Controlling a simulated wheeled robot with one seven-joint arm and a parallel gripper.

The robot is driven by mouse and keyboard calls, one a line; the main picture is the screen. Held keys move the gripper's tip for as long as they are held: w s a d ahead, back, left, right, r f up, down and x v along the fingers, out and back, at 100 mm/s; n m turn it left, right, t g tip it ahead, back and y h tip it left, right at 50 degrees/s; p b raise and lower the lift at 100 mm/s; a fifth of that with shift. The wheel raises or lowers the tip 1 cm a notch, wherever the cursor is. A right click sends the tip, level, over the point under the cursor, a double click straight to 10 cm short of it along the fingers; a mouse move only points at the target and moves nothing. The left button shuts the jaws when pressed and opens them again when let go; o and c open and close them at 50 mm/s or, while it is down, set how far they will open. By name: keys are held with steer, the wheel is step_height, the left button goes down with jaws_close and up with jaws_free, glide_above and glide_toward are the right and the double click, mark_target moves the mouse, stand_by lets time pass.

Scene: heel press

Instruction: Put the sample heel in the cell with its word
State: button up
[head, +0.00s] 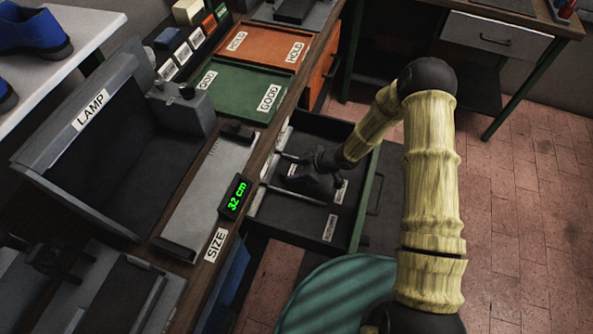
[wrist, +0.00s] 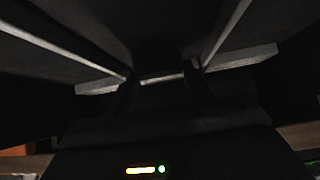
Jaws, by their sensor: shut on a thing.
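The open drawer (head: 352,233) below the bench is dark inside, with dividers and several small white word labels (head: 330,228) too small to read. My gripper (head: 308,184) is down inside the drawer, among its cells. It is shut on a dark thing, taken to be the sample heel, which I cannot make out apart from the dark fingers. In the wrist view my gripper (wrist: 162,85) is in deep shadow, with pale divider edges (wrist: 240,57) on both sides. Which cell it is over, and whether the heel touches the floor, I cannot tell.
On the bench are a size gauge with a display (head: 236,196) reading 3.2 cm, a grey LAMP box (head: 75,150), a green GOOD tray (head: 235,92) and an orange HOLD tray (head: 262,48). A blue shoe (head: 35,35) stands on a shelf. Brick floor at right is clear.

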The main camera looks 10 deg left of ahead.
steer(key=shift+f, duration=0.55)
steer(key=shift+s+a, duration=0.15)
steer(key=shift+s, duration=0.05)
steer(key=shift+f, duration=0.1)
steer(key=o, duration=1.1)
steer(key=shift+w, duration=0.15)
steer(key=shift+r, duration=0.2)
steer(key=v, duration=0.7)
steer(key=shift+d+r, duration=0.15)
steer(key=shift+d, duration=0.1)
